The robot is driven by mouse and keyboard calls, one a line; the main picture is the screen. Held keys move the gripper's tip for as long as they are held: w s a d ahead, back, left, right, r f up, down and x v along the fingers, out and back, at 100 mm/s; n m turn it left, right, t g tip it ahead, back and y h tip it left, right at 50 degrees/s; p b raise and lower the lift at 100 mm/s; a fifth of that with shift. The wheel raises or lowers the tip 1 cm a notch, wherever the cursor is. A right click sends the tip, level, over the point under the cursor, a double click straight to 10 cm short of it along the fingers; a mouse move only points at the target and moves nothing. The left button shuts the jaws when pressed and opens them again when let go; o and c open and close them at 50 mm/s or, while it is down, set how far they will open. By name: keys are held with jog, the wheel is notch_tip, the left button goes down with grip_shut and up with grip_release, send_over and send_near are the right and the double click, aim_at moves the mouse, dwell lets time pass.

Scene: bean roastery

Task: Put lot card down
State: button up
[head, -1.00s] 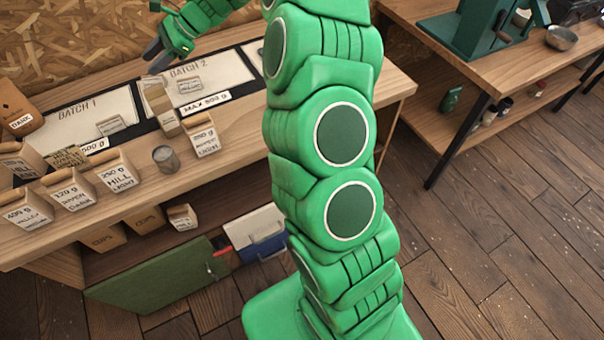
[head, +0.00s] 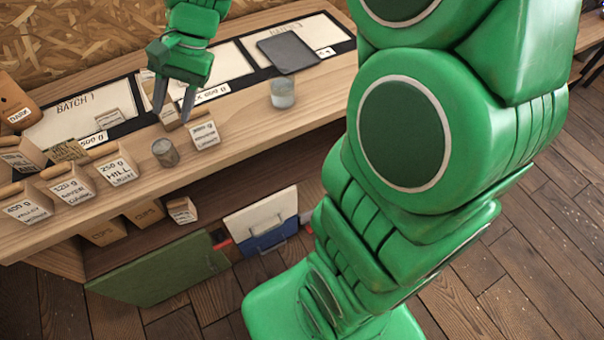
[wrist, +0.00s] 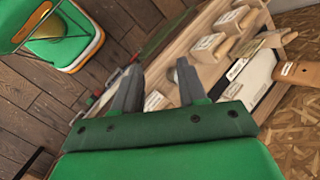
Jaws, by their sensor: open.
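My gripper (head: 172,116) is open over the shelf top, in front of the second batch mat. In the wrist view my gripper (wrist: 156,72) shows two spread fingers with nothing held. A small grey-brown card (head: 109,119) lies on the BATCH 1 mat (head: 62,122); I cannot tell if it is the lot card. The small card seen earlier on the BATCH 2 mat is hidden behind my gripper now.
Labelled bags, one marked MILL (head: 117,171), line the front left of the wooden bench (head: 250,125). A metal tin (head: 165,152), a small bag (head: 205,135) and a glass jar (head: 283,93) stand near the front edge. A dark tablet-like slab (head: 287,52) lies at the right.

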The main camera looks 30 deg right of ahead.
jog(key=s+d+f+n+h, duration=0.1)
jog(key=s+d, duration=0.3)
jog(key=s, duration=0.4)
jog(key=s+d+n+h, duration=0.3)
jog(key=s+d, duration=0.2)
jog(key=s, duration=0.2)
jog(key=s+d+f+n+h, duration=0.1)
jog(key=s+d, duration=0.3)
jog(key=s, duration=0.4)
jog(key=shift+s+d+f+n+h, duration=0.25)
jog(key=shift+s+f+n+h, duration=0.1)
jog(key=shift+n+h, duration=0.25)
jog(key=shift+c, duration=0.6)
